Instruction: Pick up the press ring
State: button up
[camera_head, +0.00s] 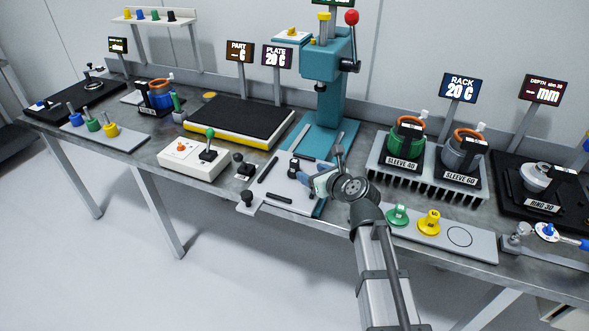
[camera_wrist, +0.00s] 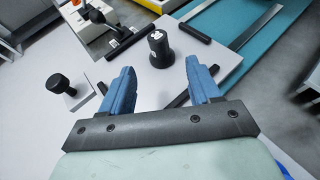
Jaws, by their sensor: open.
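No part in view is plainly marked as the press ring, so I cannot tell which one it is. A pale metal part stands behind a "RING 30" label (camera_head: 541,203) at the far right. A green flanged part (camera_head: 398,215) and a yellow flanged part (camera_head: 430,222) stand on a grey strip (camera_head: 485,243), beside an empty outlined circle. My gripper (camera_head: 309,175) is over the light plate in front of the teal press. Its blue fingers (camera_wrist: 160,67) are apart with nothing between them. A black cylinder (camera_wrist: 159,50) with a white mark on top stands just beyond the fingertips.
The teal press (camera_head: 326,75) rises behind my gripper. A black knob (camera_wrist: 61,86) and black bars stand on the light plate (camera_wrist: 165,80). Sleeves in a finned rack (camera_head: 425,183) are to the right. A control box (camera_head: 192,162) is to the left.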

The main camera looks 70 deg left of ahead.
aim_at(298, 166)
jog(key=x, duration=0.7)
jog(key=shift+w+r, duration=0.1)
jog(key=shift+s+x, duration=0.2)
jog(key=shift+x, duration=2.85)
jog(key=shift+d, duration=0.15)
grip_shut()
